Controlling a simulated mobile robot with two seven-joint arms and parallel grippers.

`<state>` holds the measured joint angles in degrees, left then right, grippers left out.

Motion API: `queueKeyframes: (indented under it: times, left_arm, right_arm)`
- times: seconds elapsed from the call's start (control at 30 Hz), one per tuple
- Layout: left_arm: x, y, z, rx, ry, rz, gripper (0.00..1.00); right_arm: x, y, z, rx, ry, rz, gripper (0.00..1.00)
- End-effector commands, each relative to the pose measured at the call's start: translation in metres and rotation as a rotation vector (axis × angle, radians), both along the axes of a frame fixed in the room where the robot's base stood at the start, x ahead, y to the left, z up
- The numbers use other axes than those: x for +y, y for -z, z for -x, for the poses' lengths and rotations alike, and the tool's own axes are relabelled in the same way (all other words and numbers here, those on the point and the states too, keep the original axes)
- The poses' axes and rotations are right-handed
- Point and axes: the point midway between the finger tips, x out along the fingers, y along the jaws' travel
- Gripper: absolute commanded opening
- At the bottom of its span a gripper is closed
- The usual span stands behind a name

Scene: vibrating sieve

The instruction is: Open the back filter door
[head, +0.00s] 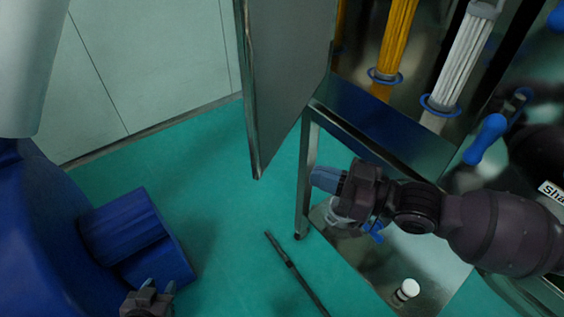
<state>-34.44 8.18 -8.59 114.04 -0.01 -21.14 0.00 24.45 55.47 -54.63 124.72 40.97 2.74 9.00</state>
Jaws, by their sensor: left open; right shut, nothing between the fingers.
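The filter door (288,75) is a grey metal panel at the top middle of the head view. It stands swung out at an angle from the metal cabinet, so the interior shows beside it; its top is out of frame. My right gripper (318,178) is shut and empty, pointing left below and to the right of the door, near the cabinet leg. It appears apart from the door. My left gripper (157,285) is open and empty at the bottom edge, far from the door and partly cut off.
A yellow ribbed hose (395,40) and a white ribbed hose (463,60) with blue rings stand in the cabinet. A blue handle (486,139) is at right. A thin dark rod (290,263) lies low on the green floor (215,165). Floor left of the door is clear.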

Motion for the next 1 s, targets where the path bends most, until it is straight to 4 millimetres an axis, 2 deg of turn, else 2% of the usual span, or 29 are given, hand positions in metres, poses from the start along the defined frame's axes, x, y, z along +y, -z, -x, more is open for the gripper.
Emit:
queueKeyframes:
  times: [0.3, 0.5, 0.7, 1.0]
  left_arm:
    - [0.0, 0.002, 0.0, 0.001, 0.0, 0.0, 0.43]
    - [0.0, 0.004, 0.001, 0.002, -0.001, 0.001, 0.43]
    - [0.0, 0.005, 0.001, 0.003, -0.001, 0.001, 0.43]
    - [0.0, 0.005, 0.001, 0.003, -0.001, 0.001, 0.43]
  right_arm:
    - [0.042, 0.0, -0.019, 0.0, -0.001, -0.002, 0.0]
    - [0.062, 0.0, -0.028, -0.001, -0.001, -0.002, 0.0]
    - [0.072, 0.0, -0.032, 0.0, 0.0, 0.0, 0.0]
    - [0.073, 0.0, -0.033, 0.0, 0.0, 0.001, 0.0]
